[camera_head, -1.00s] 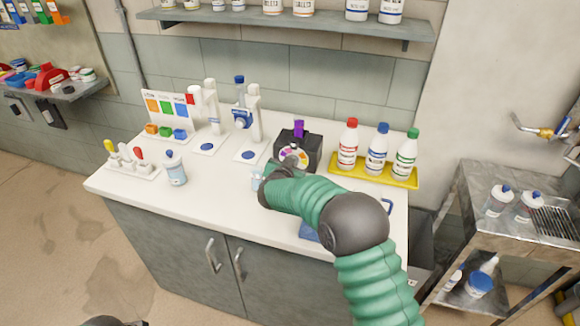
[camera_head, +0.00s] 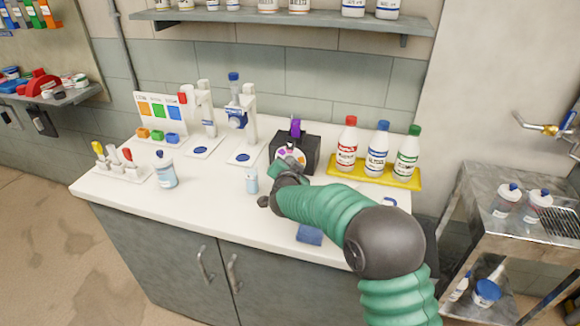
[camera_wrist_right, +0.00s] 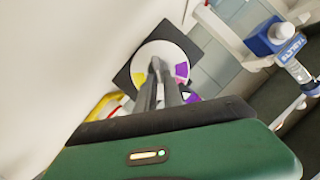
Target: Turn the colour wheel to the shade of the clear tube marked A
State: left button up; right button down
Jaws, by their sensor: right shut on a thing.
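The colour wheel (camera_head: 291,154) is a pale disc with coloured segments on the front of a black box (camera_head: 308,146). In the right wrist view, the wheel (camera_wrist_right: 179,52) shows a yellow and a purple segment; fingers cover part of it. My right gripper (camera_head: 287,166) is at the wheel's face; in the wrist view its fingers (camera_wrist_right: 158,68) are shut at the wheel's middle, hiding what they grip. A purple tube (camera_head: 295,127) stands upright at the top of the box. No letter A is readable on it. My left gripper is out of view.
A small pale-blue bottle (camera_head: 251,180) stands left of my right gripper. Red, blue and green-capped bottles stand on a yellow tray (camera_head: 402,181) to the right. A blue cloth-like item (camera_head: 309,234) lies near the front edge. The front left counter is mostly clear.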

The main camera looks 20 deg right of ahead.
jog(key=c, duration=1.5)
grip_release()
jog(key=p+v, duration=0.1)
jog(key=v, duration=1.5)
jog(key=shift+s+a+r, duration=0.15)
jog(key=shift+s, duration=0.2)
jog(key=shift+p, duration=0.3)
